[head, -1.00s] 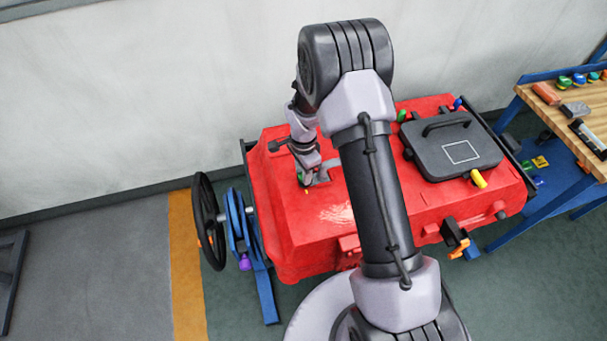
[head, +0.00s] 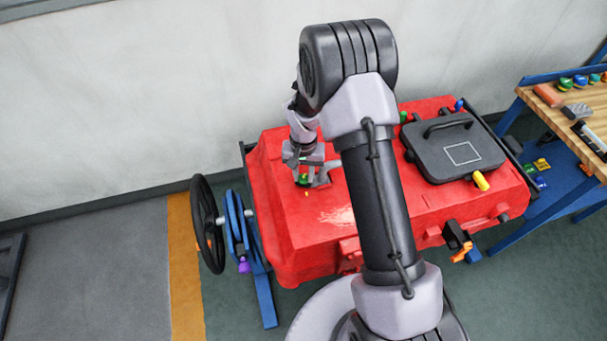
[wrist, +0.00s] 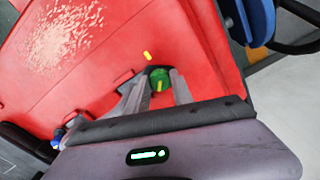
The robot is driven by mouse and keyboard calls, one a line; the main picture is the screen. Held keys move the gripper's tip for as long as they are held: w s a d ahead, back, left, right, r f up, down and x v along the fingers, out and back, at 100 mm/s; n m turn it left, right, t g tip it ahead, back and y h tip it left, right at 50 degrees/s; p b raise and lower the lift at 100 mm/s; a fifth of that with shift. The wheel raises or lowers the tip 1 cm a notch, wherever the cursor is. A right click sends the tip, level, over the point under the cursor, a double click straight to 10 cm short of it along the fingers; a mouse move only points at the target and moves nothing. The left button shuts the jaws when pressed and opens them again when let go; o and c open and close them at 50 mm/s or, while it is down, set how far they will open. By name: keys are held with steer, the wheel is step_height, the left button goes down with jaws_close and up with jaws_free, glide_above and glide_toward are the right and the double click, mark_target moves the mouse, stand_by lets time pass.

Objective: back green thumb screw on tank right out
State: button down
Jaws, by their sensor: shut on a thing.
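A green thumb screw (wrist: 158,74) with a yellow stripe sits at the red tank's top surface (wrist: 110,70), beside a short yellow mark (wrist: 147,56). My gripper (wrist: 157,90) is shut on this screw, one finger on each side. In the head view the screw (head: 303,178) shows just below my gripper (head: 308,170), on the left part of the tank (head: 285,215). Another green knob (head: 403,117) shows farther back, by the black lid, partly behind my arm. The fingers and palm hide part of the held screw's base.
A black lid with a handle (head: 455,150) and a yellow knob (head: 481,181) are on the tank's right part. A black handwheel (head: 203,225) and blue reel (head: 234,220) stand at its left. A workbench (head: 570,125) with tools is at the right.

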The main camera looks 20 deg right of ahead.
steer(key=n, duration=0.7)
steer(key=shift+s+f, duration=0.1)
steer(key=shift+s, duration=0.05)
steer(key=n, duration=0.4)
steer(key=shift+p, duration=0.4)
steer(key=n, duration=0.3)
steer(key=shift+n, duration=0.3)
steer(key=n+p, duration=0.1)
steer(key=n, duration=0.4)
steer(key=n+p, duration=0.1)
steer(key=n, duration=0.4)
steer(key=shift+n, duration=0.4)
steer(key=c, duration=1.1)
jaws_free()
